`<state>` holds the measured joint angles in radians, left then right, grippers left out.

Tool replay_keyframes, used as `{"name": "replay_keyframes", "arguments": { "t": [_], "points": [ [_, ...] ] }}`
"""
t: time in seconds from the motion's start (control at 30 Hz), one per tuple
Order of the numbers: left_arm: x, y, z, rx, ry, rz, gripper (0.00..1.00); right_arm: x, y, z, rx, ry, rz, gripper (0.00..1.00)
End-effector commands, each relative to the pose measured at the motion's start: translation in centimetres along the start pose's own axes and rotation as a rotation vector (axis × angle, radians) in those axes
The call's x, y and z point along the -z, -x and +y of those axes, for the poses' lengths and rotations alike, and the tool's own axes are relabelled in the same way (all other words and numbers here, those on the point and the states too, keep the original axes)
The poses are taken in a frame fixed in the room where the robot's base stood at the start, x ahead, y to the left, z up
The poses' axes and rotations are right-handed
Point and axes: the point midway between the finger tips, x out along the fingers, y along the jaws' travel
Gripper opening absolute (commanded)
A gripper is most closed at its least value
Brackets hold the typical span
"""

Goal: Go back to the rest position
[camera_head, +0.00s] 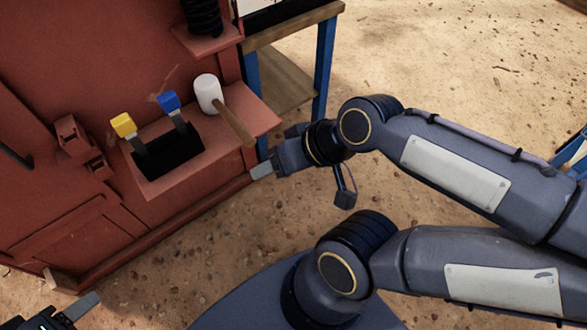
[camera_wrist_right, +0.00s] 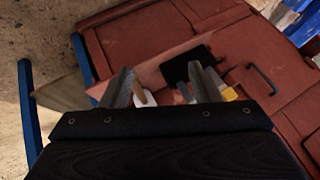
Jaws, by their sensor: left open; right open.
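My right gripper (camera_head: 263,170) is just off the right front edge of the red machine's ledge (camera_head: 259,108), holding nothing. In the right wrist view its two fingers (camera_wrist_right: 164,80) are spread apart, with the ledge beyond them. My left gripper (camera_head: 78,308) is at the bottom left corner of the head view, mostly cut off; one pale finger shows and nothing is seen in it.
The red crusher body (camera_head: 70,40) fills the left. Its ledge carries a yellow lever (camera_head: 123,125), a blue lever (camera_head: 168,101) and a white-headed mallet (camera_head: 208,93) with a wooden handle. A blue-legged table (camera_head: 321,65) stands behind. Sandy ground (camera_head: 450,60) is open at the right.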

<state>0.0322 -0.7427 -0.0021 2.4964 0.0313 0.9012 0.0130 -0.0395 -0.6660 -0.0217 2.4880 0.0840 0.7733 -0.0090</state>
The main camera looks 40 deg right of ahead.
Motion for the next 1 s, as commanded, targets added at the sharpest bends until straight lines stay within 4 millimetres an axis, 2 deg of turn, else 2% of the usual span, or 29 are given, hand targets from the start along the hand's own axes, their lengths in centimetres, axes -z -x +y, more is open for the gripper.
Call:
{"name": "replay_keyframes", "arguments": {
  "t": [0.03, 0.17, 0.43, 0.57, 0.67, 0.77, 1.0],
  "points": [
    [0.0, 0.0, 0.0, 0.0, 0.0, 0.0, 0.55, -0.9, 0.6, 0.9, -0.036, -0.015, -0.016, 0.56],
    [0.0, 0.0, 0.0, 0.0, 0.0, 0.0, 0.55, -2.2, 1.3, 1.8, -0.077, -0.027, -0.053, 0.56],
    [0.0, 0.1, 0.0, 0.0, 0.0, 0.0, 0.55, -2.3, 1.3, 1.7, -0.077, -0.027, -0.057, 0.56],
    [0.5, 1.0, 0.5, 0.0, 0.0, 0.0, 0.55, -1.7, 2.2, 1.2, -0.076, -0.027, -0.056, 0.56],
    [1.4, 2.8, 1.3, 0.0, 0.0, 0.0, 0.55, -0.7, 3.9, 0.3, -0.076, -0.027, -0.056, 0.56],
    [2.8, 5.5, 2.5, 0.0, 0.0, 0.0, 0.55, 0.9, 6.4, -1.1, -0.075, -0.027, -0.056, 0.56],
    [7.0, 13.8, 6.3, 0.0, 0.0, 0.001, 0.55, 5.7, 14.2, -5.4, -0.075, -0.027, -0.055, 0.56]
  ]
}}
